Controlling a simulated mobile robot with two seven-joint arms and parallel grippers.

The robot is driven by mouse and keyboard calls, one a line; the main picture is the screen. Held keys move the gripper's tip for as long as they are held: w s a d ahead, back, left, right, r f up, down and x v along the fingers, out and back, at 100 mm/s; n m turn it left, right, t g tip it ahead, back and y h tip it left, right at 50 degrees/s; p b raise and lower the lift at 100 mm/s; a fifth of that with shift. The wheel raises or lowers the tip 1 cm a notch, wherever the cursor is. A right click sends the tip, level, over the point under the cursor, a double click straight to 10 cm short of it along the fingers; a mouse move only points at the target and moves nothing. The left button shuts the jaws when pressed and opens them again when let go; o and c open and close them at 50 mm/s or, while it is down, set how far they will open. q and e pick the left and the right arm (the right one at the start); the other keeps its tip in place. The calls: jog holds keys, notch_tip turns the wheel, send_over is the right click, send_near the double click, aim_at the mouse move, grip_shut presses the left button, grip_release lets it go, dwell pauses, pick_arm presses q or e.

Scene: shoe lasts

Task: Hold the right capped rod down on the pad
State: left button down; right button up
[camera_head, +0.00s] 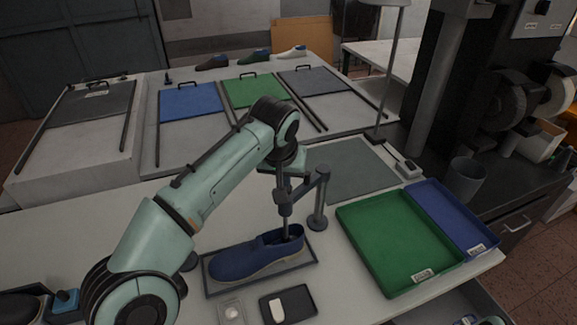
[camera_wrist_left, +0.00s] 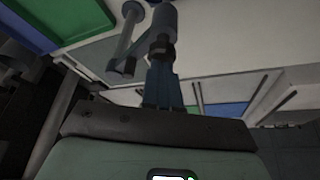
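A blue shoe (camera_head: 238,263) lies on a dark-rimmed tray (camera_head: 214,290) on the front table. Beside it a grey post (camera_head: 318,200) carries a side arm with an upright rod (camera_head: 284,212) that reaches down to the shoe's opening. Any pad under it is hidden. My left gripper (camera_head: 283,178) points down at the top of this rod. In the left wrist view its narrow fingers (camera_wrist_left: 162,62) look closed together against the end of a grey cylinder (camera_wrist_left: 164,20). I cannot tell whether they touch or grip it. My right gripper is not in view.
A green tray (camera_head: 398,240) and a blue tray (camera_head: 452,215) stand at the right. A white knob on a small pad (camera_head: 232,312) and a dark dish with a white piece (camera_head: 278,308) lie in front of the shoe. A grey mat (camera_head: 350,170) lies behind the post, clear.

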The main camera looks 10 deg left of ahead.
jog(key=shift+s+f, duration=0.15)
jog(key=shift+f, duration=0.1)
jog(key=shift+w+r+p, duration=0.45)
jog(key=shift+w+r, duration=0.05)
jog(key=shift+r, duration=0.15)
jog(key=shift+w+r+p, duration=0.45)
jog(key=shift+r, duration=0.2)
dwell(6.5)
